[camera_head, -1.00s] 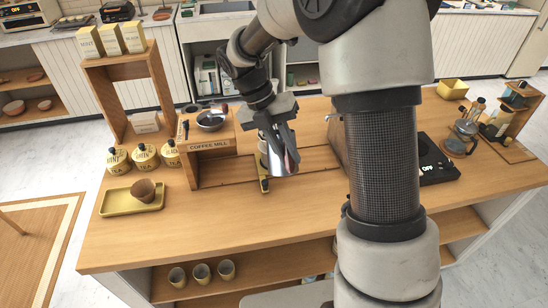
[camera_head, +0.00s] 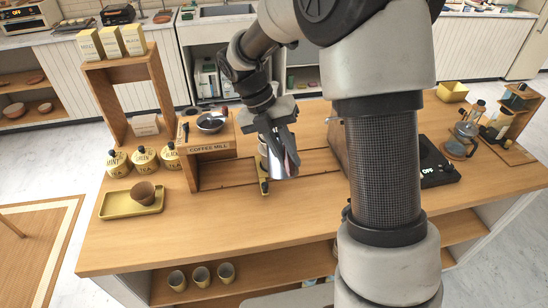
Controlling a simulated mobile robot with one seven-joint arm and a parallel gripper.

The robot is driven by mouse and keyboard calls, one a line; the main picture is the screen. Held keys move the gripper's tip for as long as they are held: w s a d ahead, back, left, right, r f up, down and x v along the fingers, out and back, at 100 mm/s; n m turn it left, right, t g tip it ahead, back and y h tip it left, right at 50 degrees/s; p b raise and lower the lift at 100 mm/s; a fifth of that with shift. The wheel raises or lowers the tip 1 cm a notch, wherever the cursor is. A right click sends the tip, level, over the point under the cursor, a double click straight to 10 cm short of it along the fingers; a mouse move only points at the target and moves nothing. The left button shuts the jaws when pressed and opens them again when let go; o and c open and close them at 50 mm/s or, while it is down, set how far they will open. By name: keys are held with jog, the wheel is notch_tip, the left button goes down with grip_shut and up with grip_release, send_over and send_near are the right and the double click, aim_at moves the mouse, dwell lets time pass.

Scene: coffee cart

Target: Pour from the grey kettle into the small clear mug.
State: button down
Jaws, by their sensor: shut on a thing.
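My gripper (camera_head: 289,165) is over the middle of the cart counter, pointing down. It is shut on a shiny grey metal vessel, which looks like the grey kettle (camera_head: 276,166). The fingers cover part of the kettle, so its spout and handle cannot be made out. I cannot tell whether its base touches the counter. I cannot make out the small clear mug. My arm hides part of the counter to the right of the gripper.
A yellow tray (camera_head: 112,208) with a brown cup (camera_head: 143,191) lies at left, before several tea canisters (camera_head: 145,158). The coffee mill stand (camera_head: 209,147) is left of my gripper. A black scale (camera_head: 436,172) and glass carafe (camera_head: 466,130) stand right. The front counter is clear.

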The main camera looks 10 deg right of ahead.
jog(key=shift+r, duration=0.15)
notch_tip(320, 180, up, 2)
jog(key=p, duration=0.2)
jog(key=shift+r+p, duration=0.1)
jog(key=shift+p, duration=0.25)
jog(key=shift+r, duration=1.8)
jog(key=shift+f+b, duration=0.65)
jog(key=shift+f, duration=2.4)
jog(key=shift+r, duration=0.15)
